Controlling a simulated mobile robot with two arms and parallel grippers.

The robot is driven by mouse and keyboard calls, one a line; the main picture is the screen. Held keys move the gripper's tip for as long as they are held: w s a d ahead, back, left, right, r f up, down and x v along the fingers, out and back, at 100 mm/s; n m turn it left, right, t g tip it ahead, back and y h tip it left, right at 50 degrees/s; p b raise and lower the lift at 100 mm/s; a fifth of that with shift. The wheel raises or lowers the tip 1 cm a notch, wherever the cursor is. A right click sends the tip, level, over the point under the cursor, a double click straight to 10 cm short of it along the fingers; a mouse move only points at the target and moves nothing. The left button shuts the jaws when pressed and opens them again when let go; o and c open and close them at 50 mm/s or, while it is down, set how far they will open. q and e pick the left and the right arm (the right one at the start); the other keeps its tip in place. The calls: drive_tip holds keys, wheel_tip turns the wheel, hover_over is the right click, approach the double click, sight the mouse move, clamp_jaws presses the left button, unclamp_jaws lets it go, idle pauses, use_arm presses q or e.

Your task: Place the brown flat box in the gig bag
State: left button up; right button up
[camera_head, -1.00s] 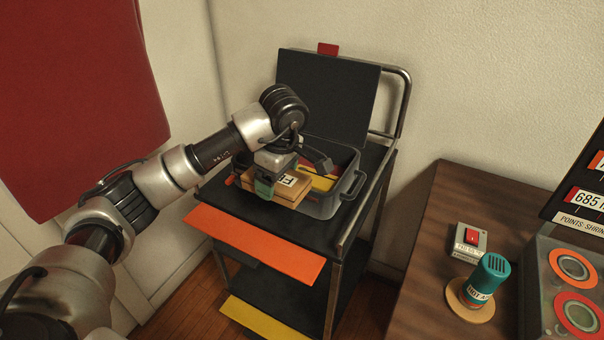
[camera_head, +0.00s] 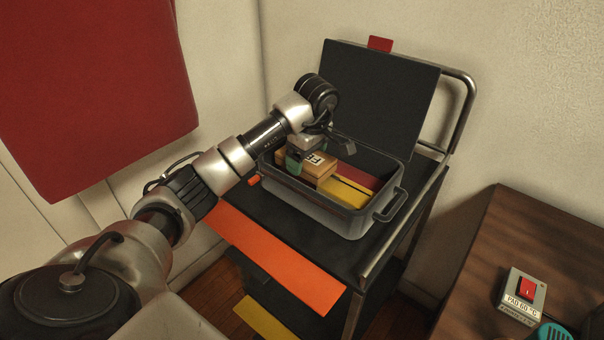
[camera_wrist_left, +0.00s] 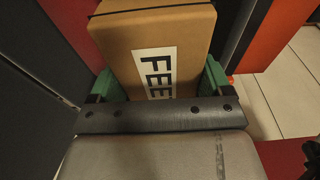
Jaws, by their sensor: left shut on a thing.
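The brown flat box (camera_head: 320,170) has a white label with black letters. My left gripper (camera_head: 303,158) is shut on it, and the box stands at the left end of the gig bag's opening. The gig bag (camera_head: 318,208) is a dark grey open case with its black lid (camera_head: 378,95) raised behind. I cannot tell whether the box touches the bag's floor. In the left wrist view the box (camera_wrist_left: 153,45) sits between the green fingers (camera_wrist_left: 160,85). My right gripper is not in view.
A yellow flat thing (camera_head: 346,193) and a dark red one (camera_head: 358,177) lie in the bag, right of the box. The bag stands on a black cart (camera_head: 270,215) with a metal handle (camera_head: 466,100). A wooden table (camera_head: 520,235) is at the right.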

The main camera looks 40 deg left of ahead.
use_arm(q)
drive_tip(key=shift+w+a+f, duration=0.3)
drive_tip(key=shift+a+f, duration=0.1)
drive_tip(key=shift+a, duration=0.25)
drive_tip(key=shift+w+a+f, duration=0.25)
drive_tip(key=shift+a+f, duration=0.15)
drive_tip(key=shift+a, duration=0.2)
drive_tip(key=shift+f, duration=2)
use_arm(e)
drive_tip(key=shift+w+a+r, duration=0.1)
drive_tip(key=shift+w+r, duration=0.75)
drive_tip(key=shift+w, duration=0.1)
use_arm(q)
drive_tip(key=shift+f, duration=0.1)
drive_tip(key=o, duration=0.9)
